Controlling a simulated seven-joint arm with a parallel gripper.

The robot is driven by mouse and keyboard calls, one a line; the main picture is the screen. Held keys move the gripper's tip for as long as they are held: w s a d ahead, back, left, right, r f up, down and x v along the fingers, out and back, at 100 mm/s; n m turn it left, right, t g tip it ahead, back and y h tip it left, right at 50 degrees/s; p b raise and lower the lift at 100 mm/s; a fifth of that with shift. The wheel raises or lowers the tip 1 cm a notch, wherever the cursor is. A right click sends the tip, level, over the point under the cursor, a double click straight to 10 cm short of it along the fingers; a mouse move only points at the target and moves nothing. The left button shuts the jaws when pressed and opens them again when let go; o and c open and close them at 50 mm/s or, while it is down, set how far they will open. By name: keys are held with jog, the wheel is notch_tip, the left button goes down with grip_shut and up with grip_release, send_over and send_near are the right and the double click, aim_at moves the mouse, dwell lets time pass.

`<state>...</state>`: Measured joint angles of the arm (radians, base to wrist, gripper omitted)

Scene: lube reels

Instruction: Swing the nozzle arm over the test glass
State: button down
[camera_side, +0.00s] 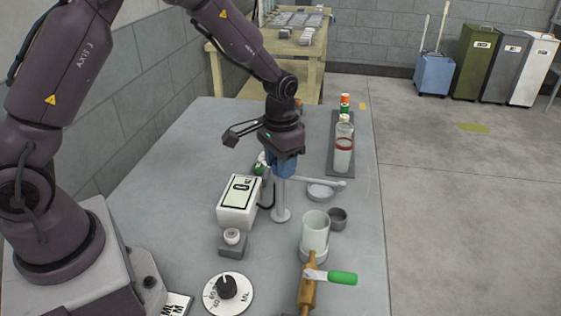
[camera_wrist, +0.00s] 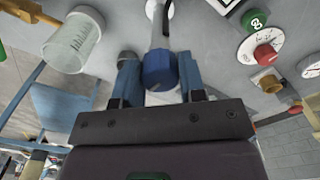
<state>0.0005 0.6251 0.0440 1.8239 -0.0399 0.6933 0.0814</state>
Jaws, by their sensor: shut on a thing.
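My gripper (camera_side: 281,170) is above the middle of the table, its blue fingers pointing down. In the wrist view, it (camera_wrist: 159,82) is shut on a round blue knob (camera_wrist: 159,68). The knob tops a pale grey post (camera_side: 281,200) with a round foot on the table. A pale thin bar, apparently the nozzle arm (camera_side: 325,182), runs right from behind the fingers, its end beyond a shallow dish. Its join to the post is hidden. A clear glass with a red band (camera_side: 343,158) stands on a dark strip behind it. A pale cup (camera_side: 316,232) stands in front. I cannot tell which is the test glass.
A white display box (camera_side: 239,202) stands left of the post. A shallow dish (camera_side: 320,193) and a small dark cup (camera_side: 337,218) lie to the right. A green handle (camera_side: 342,278) and a dial (camera_side: 228,293) are at the front. The table's left back is clear.

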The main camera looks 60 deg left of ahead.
jog(key=m, duration=0.4)
jog(key=shift+m, duration=2.4)
jog(key=c, duration=0.7)
grip_release()
jog(key=shift+r, duration=0.1)
notch_tip(320, 180, up, 13)
